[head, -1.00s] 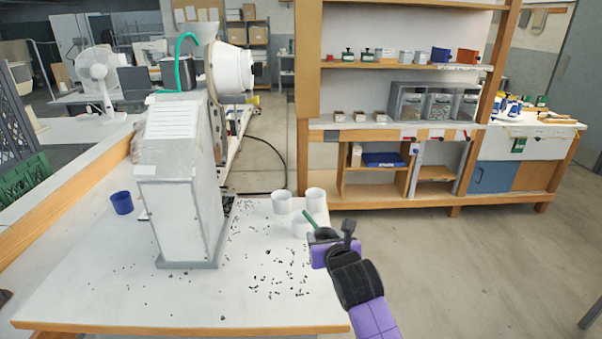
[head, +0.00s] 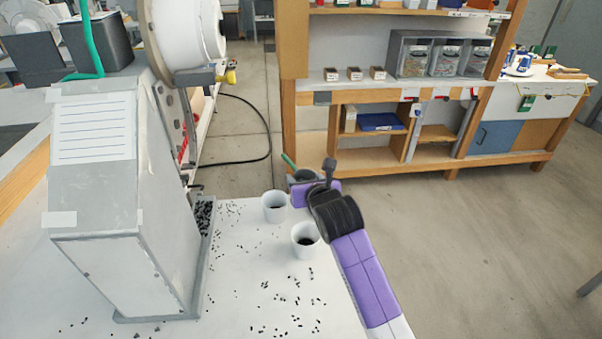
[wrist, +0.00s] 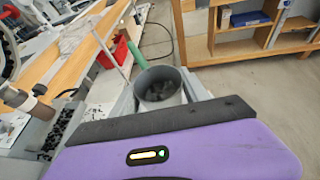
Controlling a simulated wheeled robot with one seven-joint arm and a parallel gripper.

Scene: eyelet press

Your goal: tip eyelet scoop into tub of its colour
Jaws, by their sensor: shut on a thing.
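The scoop has a grey cup (wrist: 160,90) holding dark eyelets and a green handle (head: 289,160) that also shows in the wrist view (wrist: 138,54). My gripper (head: 306,184) is shut on the scoop and holds it about upright at the table's far right corner. A white tub (head: 274,208) stands left of the gripper. A second white tub (head: 305,240) stands nearer, below the gripper in the picture; dark matter shows inside it. My gripper may hide another tub. No tub shows clearly in the wrist view.
The grey press (head: 110,190) fills the left of the table (head: 240,300), with a trough of dark eyelets (head: 203,217) at its side. Loose eyelets are scattered on the tabletop. A wooden shelf unit (head: 400,93) stands beyond open floor.

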